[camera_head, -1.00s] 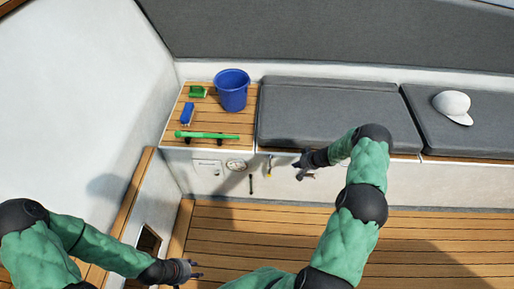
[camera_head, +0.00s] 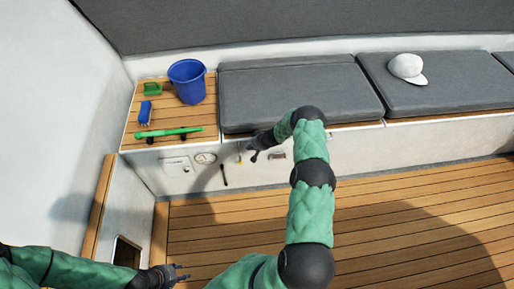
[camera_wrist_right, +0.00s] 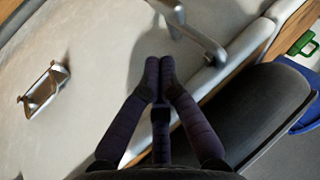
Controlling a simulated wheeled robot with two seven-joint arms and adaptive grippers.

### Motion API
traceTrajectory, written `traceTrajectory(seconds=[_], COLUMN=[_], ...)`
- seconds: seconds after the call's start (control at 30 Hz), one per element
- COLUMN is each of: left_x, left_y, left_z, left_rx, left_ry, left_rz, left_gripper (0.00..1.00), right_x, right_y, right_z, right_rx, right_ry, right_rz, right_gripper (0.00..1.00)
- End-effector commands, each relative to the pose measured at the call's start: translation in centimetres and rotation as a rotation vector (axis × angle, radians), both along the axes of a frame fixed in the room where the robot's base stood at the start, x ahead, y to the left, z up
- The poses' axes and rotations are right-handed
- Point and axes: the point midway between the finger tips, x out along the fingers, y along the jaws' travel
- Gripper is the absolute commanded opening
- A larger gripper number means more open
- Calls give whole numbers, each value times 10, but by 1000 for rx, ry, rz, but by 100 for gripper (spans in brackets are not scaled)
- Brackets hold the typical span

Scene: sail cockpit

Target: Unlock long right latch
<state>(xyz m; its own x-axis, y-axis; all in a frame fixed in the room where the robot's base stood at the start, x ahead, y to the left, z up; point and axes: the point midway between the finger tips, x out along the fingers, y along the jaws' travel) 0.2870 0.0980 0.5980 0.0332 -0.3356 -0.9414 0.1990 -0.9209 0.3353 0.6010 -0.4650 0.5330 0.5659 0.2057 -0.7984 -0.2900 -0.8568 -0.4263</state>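A long metal latch lever (camera_wrist_right: 195,32) sticks out from the white locker front in the right wrist view, just beyond my fingertips. In the head view a small upright latch (camera_head: 239,155) shows under the cushion edge, left of my right gripper (camera_head: 255,154). In the wrist view the fingers of my right gripper (camera_wrist_right: 159,66) are together at the tips, with nothing visible between them. They look apart from the lever. A shorter metal catch (camera_wrist_right: 45,88) sits on the panel at left. My left gripper (camera_head: 182,274) is low over the deck; its finger opening is unclear.
Grey cushions (camera_head: 300,92) cover the bench above. The wooden deck (camera_head: 400,220) is clear.

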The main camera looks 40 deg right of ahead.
Motion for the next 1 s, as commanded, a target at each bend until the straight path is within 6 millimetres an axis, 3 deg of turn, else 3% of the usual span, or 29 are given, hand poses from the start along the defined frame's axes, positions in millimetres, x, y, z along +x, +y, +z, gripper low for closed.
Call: traceTrajectory(seconds=[0.2,0.63,0.87,1.0], left_x=[0,0,0,0], left_y=[0,0,0,0], left_z=[-5,-4,1,-11], left_rx=[0,0,0,0], left_ry=[0,0,0,0], left_rz=[0,0,0,0], left_gripper=[40,40,40,40], right_x=[9,10,15,18], right_y=[14,17,25,28], right_z=[0,1,7,6], right_rx=[-1,-5,-101,-117], right_ry=[0,4,61,70], right_rz=[-1,0,4,-1], right_gripper=[0,0,0,0])
